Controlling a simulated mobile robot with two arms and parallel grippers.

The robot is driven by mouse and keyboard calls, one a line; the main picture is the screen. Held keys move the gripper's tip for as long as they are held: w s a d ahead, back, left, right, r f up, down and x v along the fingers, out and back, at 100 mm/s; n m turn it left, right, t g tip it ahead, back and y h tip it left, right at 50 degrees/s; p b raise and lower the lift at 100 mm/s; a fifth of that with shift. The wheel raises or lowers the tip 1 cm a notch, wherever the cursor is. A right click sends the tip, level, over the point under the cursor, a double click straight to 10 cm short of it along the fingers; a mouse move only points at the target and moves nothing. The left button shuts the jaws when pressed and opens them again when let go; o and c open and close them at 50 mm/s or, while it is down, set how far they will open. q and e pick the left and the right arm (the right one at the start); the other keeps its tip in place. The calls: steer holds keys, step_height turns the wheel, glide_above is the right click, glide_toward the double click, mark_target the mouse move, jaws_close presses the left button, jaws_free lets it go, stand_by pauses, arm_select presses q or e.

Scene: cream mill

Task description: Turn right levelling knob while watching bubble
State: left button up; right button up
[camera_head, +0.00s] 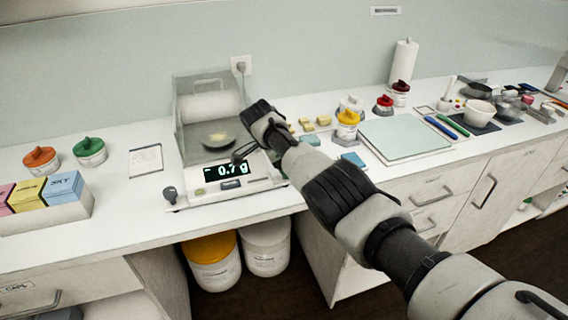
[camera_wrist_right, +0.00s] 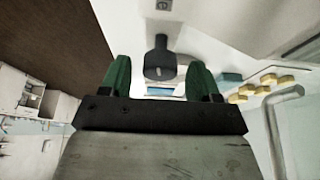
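The white balance (camera_head: 240,184) stands on the counter, its display (camera_head: 226,170) reading about 0.7 g. Its left levelling knob (camera_head: 170,192) is dark and sticks out at the front left corner. A small round spot (camera_head: 199,192) on the front panel may be the bubble level; the bubble is too small to read. My right gripper (camera_head: 243,150) reaches over the balance's right side. In the right wrist view, the dark right knob (camera_wrist_right: 160,60) lies between its two green fingertips, with a gap on each side. In the head view my arm hides this knob. My left gripper is not in view.
A clear draft shield (camera_head: 190,95) rises over the pan behind the display. Yellow blocks (camera_head: 308,125), a yellow-lidded jar (camera_head: 347,124) and a pale green mat (camera_head: 405,138) lie to the right. A small card (camera_head: 146,160) lies to the left.

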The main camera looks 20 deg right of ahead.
steer(key=b+v, duration=0.1)
steer(key=v, duration=0.9)
steer(key=shift+r, duration=0.4)
steer(key=shift+a, duration=0.1)
